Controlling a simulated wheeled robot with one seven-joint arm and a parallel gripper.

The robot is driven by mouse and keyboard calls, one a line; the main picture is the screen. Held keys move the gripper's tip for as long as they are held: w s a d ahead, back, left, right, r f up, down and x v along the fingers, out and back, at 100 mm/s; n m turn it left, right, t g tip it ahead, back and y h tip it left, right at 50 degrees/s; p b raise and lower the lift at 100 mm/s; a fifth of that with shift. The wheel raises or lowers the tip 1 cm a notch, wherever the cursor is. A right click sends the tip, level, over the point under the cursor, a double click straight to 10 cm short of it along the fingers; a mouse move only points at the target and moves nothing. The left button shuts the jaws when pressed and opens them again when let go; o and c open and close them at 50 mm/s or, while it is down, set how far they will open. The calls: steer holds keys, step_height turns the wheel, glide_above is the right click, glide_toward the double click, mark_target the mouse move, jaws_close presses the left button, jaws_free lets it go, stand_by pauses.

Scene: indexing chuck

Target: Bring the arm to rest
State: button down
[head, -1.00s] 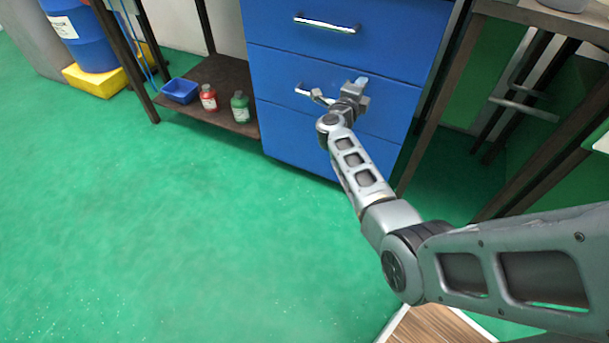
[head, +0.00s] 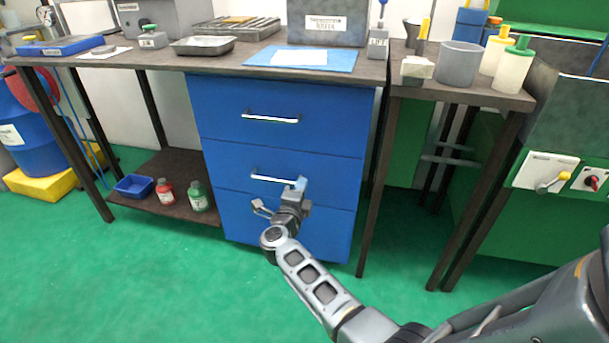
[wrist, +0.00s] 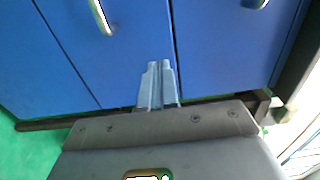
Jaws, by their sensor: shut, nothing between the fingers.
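My gripper (head: 299,184) is in front of the blue drawer cabinet (head: 213,117), by the middle drawer's handle (head: 265,179) in the head view. In the wrist view the two fingers (wrist: 158,70) are together with nothing between them. They point toward the blue drawer fronts (wrist: 130,45), and I cannot tell the exact gap to them. The handles show near the top edge of the wrist view, apart from the fingers. All the drawers look shut.
The workbench (head: 260,75) stands above the cabinet with trays and boxes on it. A side table (head: 470,96) at right holds a grey cup (head: 458,66) and bottles. A low shelf (head: 165,205) holds a blue bin and two bottles. The green floor (head: 150,285) at left is clear.

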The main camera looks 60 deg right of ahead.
steer(key=shift+v, duration=1.7)
steer(key=s+a+r+n+t+y, duration=0.4)
steer(key=s+a+n+t+y, duration=0.2)
steer(key=s+a+n, duration=0.6)
steer(key=s+a+r+n+t+y, duration=0.3)
steer(key=s+a+n+t+y, duration=0.3)
steer(key=s+a+n, duration=0.55)
steer(key=s+a+r+n+g+y+p, duration=0.1)
steer(key=s+a+r+n+g+y, duration=0.3)
steer(key=s+a+r+n, duration=0.65)
step_height(320, 180, up, 13)
steer(key=s+d+m+t+y+p, duration=0.1)
steer(key=p, duration=1.3)
steer(key=shift+d+m+p, duration=0.3)
steer(key=shift+d, duration=0.05)
